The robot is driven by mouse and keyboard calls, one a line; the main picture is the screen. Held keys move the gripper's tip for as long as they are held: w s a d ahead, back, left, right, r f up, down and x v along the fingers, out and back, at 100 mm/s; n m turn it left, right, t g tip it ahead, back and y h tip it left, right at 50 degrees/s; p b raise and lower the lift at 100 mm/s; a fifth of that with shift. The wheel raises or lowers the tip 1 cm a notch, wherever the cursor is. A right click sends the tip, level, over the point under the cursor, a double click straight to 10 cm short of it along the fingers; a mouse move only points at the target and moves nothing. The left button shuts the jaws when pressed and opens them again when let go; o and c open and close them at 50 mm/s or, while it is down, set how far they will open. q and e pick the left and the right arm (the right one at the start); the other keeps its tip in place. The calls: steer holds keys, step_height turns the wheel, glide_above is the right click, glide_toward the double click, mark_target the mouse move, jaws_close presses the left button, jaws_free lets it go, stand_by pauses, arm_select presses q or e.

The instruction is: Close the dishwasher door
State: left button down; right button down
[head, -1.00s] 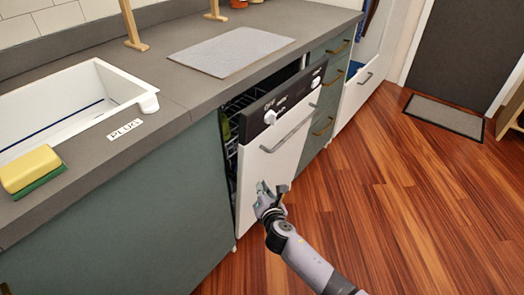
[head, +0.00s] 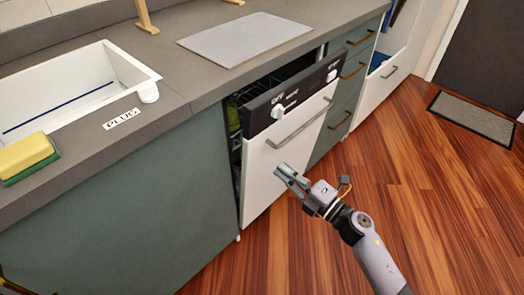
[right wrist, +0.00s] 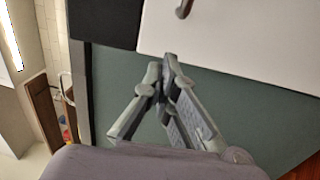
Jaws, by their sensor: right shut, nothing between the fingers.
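The dishwasher door (head: 266,170) is white with a black control strip (head: 292,96) and a bar handle (head: 299,123). It stands partly open, its top tilted out from the counter with a dark gap behind it. In the right wrist view the white door panel (right wrist: 235,35) fills the upper right. My right gripper (head: 281,170) is shut and empty, its fingers overlapping the door's front below the handle. Its fingertips (right wrist: 167,62) show just below the panel's edge in the wrist view; I cannot tell whether they touch.
The grey counter (head: 165,70) holds a white sink (head: 135,72), a sponge (head: 26,155) and a grey mat (head: 245,39). Green drawers (head: 345,95) stand right of the dishwasher. A rack (head: 240,108) shows inside.

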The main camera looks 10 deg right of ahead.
mark_target(254, 146)
steer(key=x, duration=0.8)
steer(key=shift+w+a, duration=0.25)
steer(key=shift+w, duration=0.2)
arm_select(q)
steer(key=shift+w+r, duration=0.2)
steer(key=shift+r, duration=0.3)
